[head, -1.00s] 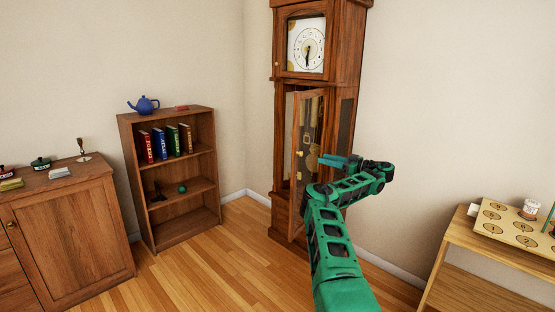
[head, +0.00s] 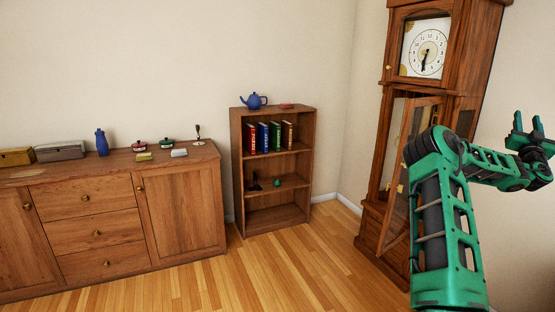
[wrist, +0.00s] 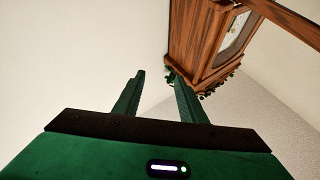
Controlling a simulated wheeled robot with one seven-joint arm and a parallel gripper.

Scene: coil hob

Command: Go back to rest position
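My green gripper (head: 527,124) is at the right of the head view, raised to the right of the tall wooden clock (head: 443,50). Its two fingers point upward and stand apart with nothing between them. In the wrist view the gripper's fingers (wrist: 157,92) are also apart and empty, with wall behind them and the top of the clock (wrist: 205,45) beyond. The clock's lower glass door (head: 415,140) is ajar in the head view, partly hidden by my arm.
A low bookshelf (head: 237,165) with several books and a blue teapot (head: 253,101) stands left of the clock. A long wooden sideboard (head: 85,205) runs along the left wall. Bare wooden floor (head: 290,270) lies in front.

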